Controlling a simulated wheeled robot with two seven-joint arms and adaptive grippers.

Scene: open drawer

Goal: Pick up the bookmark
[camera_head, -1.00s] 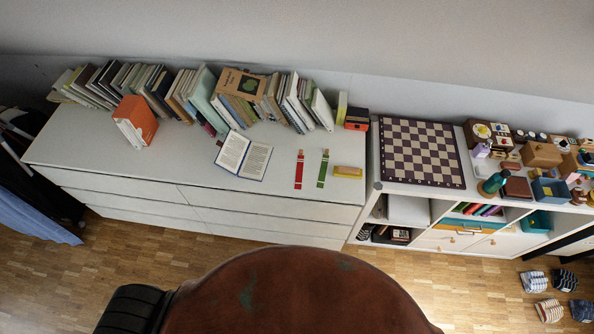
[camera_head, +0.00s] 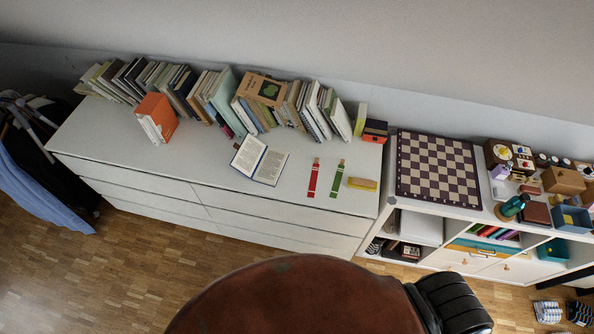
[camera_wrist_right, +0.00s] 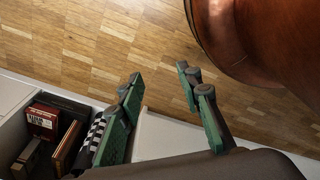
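Two bookmarks lie flat and apart on the white dresser top (camera_head: 215,160) in the head view. The red bookmark (camera_head: 313,180) is to the left of the green bookmark (camera_head: 337,180). Both are narrow strips with a small brown part at the far end. My right gripper (camera_wrist_right: 160,72) shows in the right wrist view, with its green fingers spread and nothing between them. The wood floor lies behind it. No gripper shows in the head view, and my left gripper is in neither view.
An open book (camera_head: 259,161) lies left of the bookmarks and a yellow block (camera_head: 362,184) lies right of them. A book row (camera_head: 230,95) lines the back. An orange book (camera_head: 157,117) stands at left. A chessboard (camera_head: 437,170) lies on the shelf unit at right.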

